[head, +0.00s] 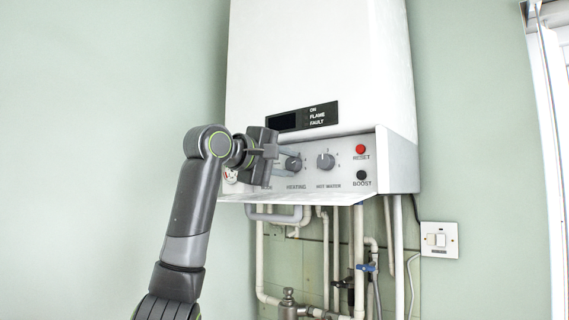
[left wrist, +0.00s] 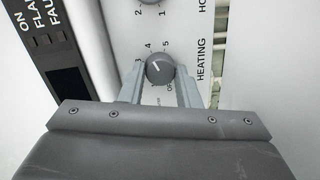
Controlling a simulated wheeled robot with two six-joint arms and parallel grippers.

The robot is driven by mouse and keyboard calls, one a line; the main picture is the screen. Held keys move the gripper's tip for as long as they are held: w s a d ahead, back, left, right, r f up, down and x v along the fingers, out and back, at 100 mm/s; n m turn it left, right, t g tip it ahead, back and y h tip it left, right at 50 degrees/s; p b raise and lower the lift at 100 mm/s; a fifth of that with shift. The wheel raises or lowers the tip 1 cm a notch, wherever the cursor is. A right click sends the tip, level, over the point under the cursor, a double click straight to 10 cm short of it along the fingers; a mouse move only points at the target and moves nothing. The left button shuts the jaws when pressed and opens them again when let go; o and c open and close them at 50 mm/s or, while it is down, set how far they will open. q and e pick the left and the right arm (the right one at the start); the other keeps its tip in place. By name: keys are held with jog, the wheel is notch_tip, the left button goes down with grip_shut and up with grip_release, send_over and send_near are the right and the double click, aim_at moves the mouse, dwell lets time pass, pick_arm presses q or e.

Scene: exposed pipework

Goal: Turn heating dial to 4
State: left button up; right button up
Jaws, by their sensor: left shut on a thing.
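The heating dial (head: 293,163) is a grey round knob on the boiler's control panel, above the HEATING label. In the left wrist view the heating dial (left wrist: 160,69) sits between two light grey fingers, with numbers around it. Its pale mark points up-left in that view, seemingly between 3 and 4; the exact setting is hard to tell. My left gripper (head: 285,160) reaches in from the left and is shut on the heating dial. In the wrist view the left gripper (left wrist: 160,76) has one finger on each side of the knob. My right gripper is not in view.
The hot water dial (head: 326,161) is just right of the heating dial. A red reset button (head: 360,149) and a dark boost button (head: 361,175) are farther right. A drop-down flap (head: 310,199) juts out below the panel, with pipes (head: 336,250) beneath.

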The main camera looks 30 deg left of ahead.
pick_arm(q)
jog(key=o, duration=1)
jog(key=shift+c, duration=0.2)
jog(key=shift+s+a+f+b, duration=0.1)
jog(key=shift+s+b, duration=0.35)
jog(key=s+a+r+b, duration=0.1)
jog(key=s+b, duration=0.6)
jog(key=s, duration=0.9)
jog(key=shift+a+r, duration=0.2)
jog(key=shift+a, duration=0.55)
